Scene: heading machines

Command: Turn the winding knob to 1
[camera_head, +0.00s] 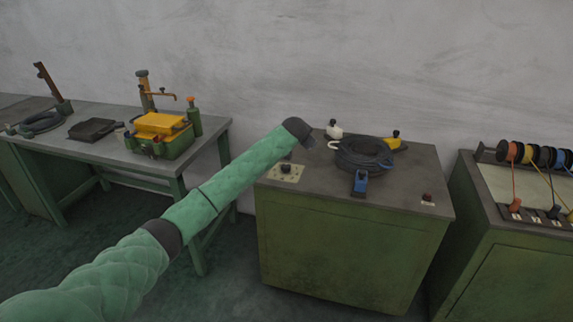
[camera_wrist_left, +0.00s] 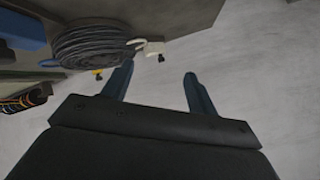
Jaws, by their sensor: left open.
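A small dark knob (camera_head: 286,168) sits on a beige marked plate (camera_head: 278,174) at the front left corner of the middle green cabinet's top. It is probably the winding knob; its setting is too small to read. My left arm reaches in from the left, and its dark wrist end is above and beside the plate. In the left wrist view my left gripper (camera_wrist_left: 158,70) is open and empty, its two blue fingers apart. The knob does not show in that view. My right gripper is in neither view.
The cabinet (camera_head: 340,245) also carries a black cable coil (camera_head: 363,153), white (camera_head: 334,131), yellow (camera_head: 392,140) and blue (camera_head: 360,183) pieces, and a red button (camera_head: 427,196). A bench (camera_head: 85,147) with a yellow-green machine (camera_head: 160,135) stands left. A spool cabinet (camera_head: 515,270) stands right.

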